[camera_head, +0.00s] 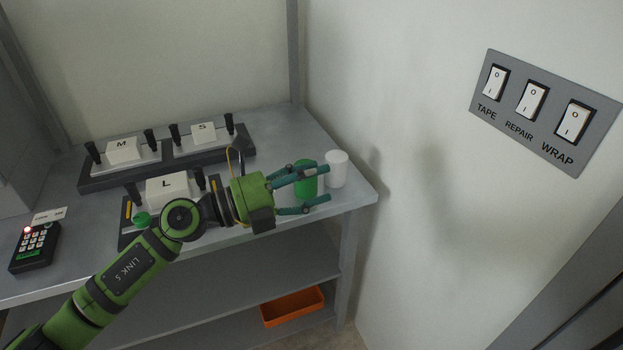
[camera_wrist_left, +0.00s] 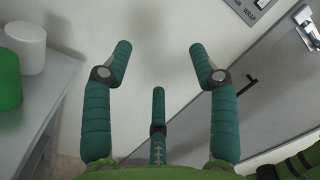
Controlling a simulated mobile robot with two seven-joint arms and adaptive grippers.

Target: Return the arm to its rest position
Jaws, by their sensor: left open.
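My left arm comes in from the lower left in the head view. My left gripper (camera_head: 322,184) is open, its fingers pointing right near the right end of the worktop (camera_head: 262,232). In the left wrist view the left gripper (camera_wrist_left: 160,50) has its fingers wide apart with nothing between them. The green cylinder (camera_head: 306,182) appears behind the fingers in the head view, partly hidden by them. It stands apart from them at the left edge of the wrist view (camera_wrist_left: 8,80). My right gripper is not in view.
A white cylinder (camera_head: 337,167) stands beside the green one. Blocks marked M (camera_head: 123,150), S (camera_head: 203,133) and L (camera_head: 166,188) sit in dark fixtures. A keypad (camera_head: 35,247) lies at left, an orange bin (camera_head: 291,306) below. A switch panel (camera_head: 545,112) is on the right wall.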

